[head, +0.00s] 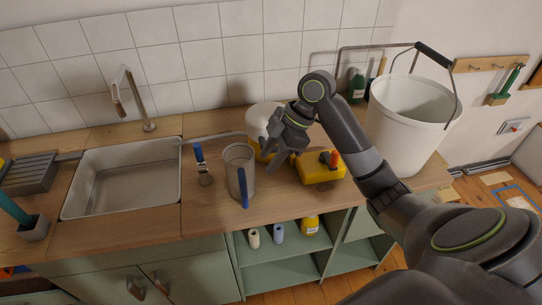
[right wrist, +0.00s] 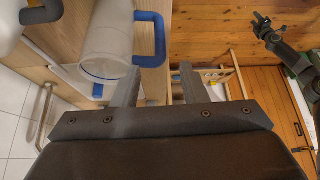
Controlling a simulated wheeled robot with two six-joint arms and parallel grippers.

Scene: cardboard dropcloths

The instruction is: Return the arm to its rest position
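My right arm reaches in from the lower right in the head view, over the wooden counter (head: 215,215). Its gripper (head: 272,152) is above the counter, just right of a clear jug (head: 238,160) with a blue handle. In the right wrist view the gripper's two fingers (right wrist: 158,85) are spread apart with nothing held between them. The jug (right wrist: 108,45) and its handle show beyond the fingertips, apart from any grip. My left gripper is not in the head view. A dark gripper (right wrist: 265,25), which looks like my left one, shows small in the right wrist view.
A white bucket (head: 400,125) stands at the counter's right end. A yellow item (head: 318,168) and a pale round container (head: 258,118) are close by my right gripper. A blue-handled tool (head: 201,160) lies left of the jug. The sink (head: 125,185) is further left.

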